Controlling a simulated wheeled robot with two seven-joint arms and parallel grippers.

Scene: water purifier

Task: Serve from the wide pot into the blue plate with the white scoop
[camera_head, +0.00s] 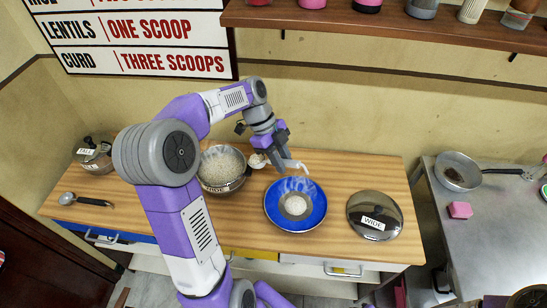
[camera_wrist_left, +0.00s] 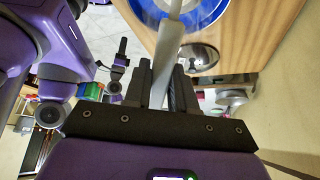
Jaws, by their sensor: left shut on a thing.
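The wide pot (camera_head: 222,170), labelled WIDE, stands uncovered on the wooden counter, filled with white grains. The blue plate (camera_head: 272,212) is to its right, with a round white heap in the middle and steam above. It also shows in the left wrist view (camera_wrist_left: 150,12). My left gripper (camera_head: 287,163) is above the counter just behind the plate, shut on the white scoop (camera_wrist_left: 166,55).
A lid (camera_head: 375,216) labelled WIDE lies right of the plate. A tall pot (camera_head: 95,153) and a dark-handled ladle (camera_head: 85,200) are at the left. A pan (camera_head: 458,172) and pink block (camera_head: 460,210) are on the right-hand steel table. A shelf (camera_head: 390,22) and sign (camera_head: 140,40) are above.

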